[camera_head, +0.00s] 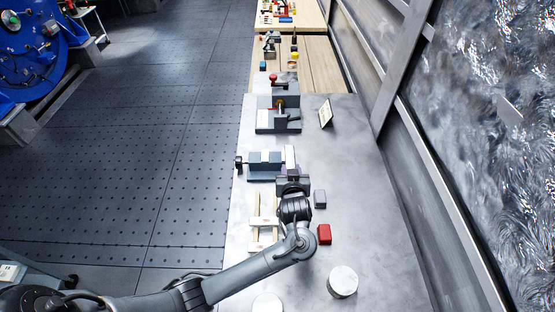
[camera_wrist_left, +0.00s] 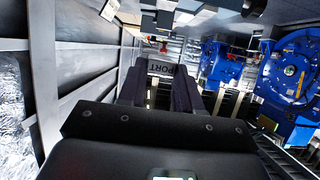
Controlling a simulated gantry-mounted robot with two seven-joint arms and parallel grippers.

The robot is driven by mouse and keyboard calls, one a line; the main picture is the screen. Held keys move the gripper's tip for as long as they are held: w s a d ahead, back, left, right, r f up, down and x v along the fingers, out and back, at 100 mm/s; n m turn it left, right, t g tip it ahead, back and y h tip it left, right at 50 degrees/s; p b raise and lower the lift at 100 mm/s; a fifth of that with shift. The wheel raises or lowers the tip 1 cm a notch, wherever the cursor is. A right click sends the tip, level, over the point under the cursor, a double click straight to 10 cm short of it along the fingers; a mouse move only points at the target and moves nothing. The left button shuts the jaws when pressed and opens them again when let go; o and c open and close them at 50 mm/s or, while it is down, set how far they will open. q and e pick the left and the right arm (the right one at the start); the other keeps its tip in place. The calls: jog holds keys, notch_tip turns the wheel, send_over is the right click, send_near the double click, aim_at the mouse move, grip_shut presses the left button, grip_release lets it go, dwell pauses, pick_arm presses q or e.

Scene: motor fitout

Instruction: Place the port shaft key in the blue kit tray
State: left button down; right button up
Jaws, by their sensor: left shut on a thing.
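The port shaft key (camera_wrist_left: 161,67) is a pale grey piece with the word PORT on it, seen in the left wrist view between my two dark fingers. My left gripper (camera_wrist_left: 160,78) is shut on it. In the head view my left gripper (camera_head: 292,180) is over the bench beside a grey-blue vise (camera_head: 265,165). An upright pale bar (camera_head: 290,157) shows at its fingertips, which appears to be the key. I cannot make out a blue kit tray for certain. My right gripper is not in view.
A wall panel runs along the right. The bench's right middle is clear.

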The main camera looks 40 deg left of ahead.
pick_arm(q)
jog(key=w+a+f, duration=0.2)
jog(key=a+f, duration=0.1)
jog(key=w+a+f+b, duration=0.1)
jog(key=w+a+f, duration=0.1)
jog(key=a+f, duration=0.1)
jog(key=w+a+f, duration=0.2)
jog(key=a+f, duration=0.1)
jog(key=a, duration=0.1)
jog(key=shift+f, duration=0.75)
jog(key=c, duration=0.8)
grip_release()
jog(key=shift+f, duration=0.15)
